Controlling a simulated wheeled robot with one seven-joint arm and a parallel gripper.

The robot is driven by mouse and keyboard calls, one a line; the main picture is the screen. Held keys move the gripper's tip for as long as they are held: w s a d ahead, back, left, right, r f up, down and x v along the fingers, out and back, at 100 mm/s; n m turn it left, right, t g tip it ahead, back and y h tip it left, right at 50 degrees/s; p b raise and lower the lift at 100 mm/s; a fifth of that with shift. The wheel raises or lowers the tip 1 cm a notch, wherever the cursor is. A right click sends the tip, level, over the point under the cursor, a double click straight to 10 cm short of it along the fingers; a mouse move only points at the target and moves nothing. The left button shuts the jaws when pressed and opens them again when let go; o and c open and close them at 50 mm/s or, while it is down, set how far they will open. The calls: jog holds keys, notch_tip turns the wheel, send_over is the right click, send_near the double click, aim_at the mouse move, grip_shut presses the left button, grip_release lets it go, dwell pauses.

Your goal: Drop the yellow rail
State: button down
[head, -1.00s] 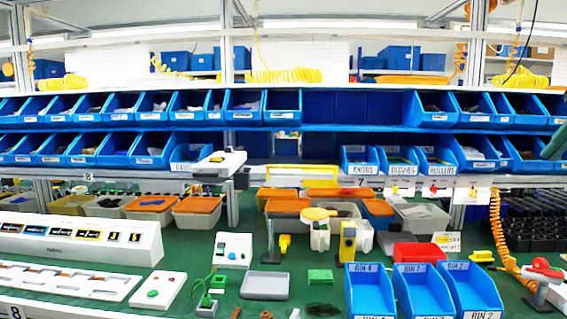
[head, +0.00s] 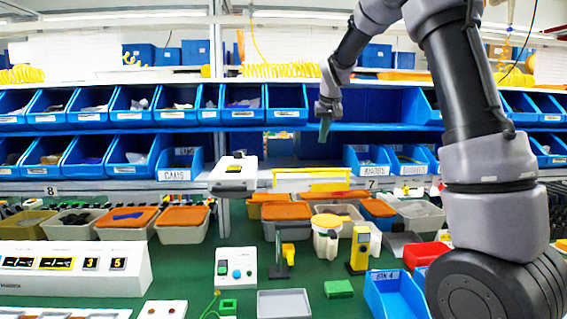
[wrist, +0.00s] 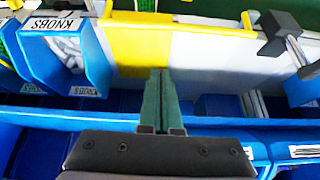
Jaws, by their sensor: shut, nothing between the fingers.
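The yellow rail (head: 312,171) is a thin horizontal bar in the middle of the head view, at the lower shelf edge beside a white box. A white panel and a yellow panel (head: 330,187) show just under it. In the wrist view a yellow panel (wrist: 137,45) lies beyond the fingertips; I cannot tell which part of it is the rail. My gripper (head: 324,130) points down above the rail, by the upper bin row, apart from it. Its green fingers are together and empty, and they also show in the wrist view (wrist: 160,95).
The white box (head: 234,174) with a dark handle stands left of the rail. Blue bins (head: 366,161) flank the shelf gap, one marked KNOBS. Lidded tubs (head: 183,222) and small devices fill the green bench below. A dark block with a rod (wrist: 281,32) is at the wrist view's upper right.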

jog(key=shift+w+a+f, duration=0.15)
jog(key=shift+w+a, duration=0.25)
jog(key=shift+a, duration=0.2)
jog(key=shift+w+a+f, duration=0.1)
jog(key=shift+w+a, duration=0.3)
jog(key=shift+a, duration=0.15)
jog(key=x, duration=1)
jog(key=shift+d+f, duration=0.1)
jog(key=shift+d, duration=0.1)
jog(key=s, duration=0.4)
jog(key=shift+f, duration=0.25)
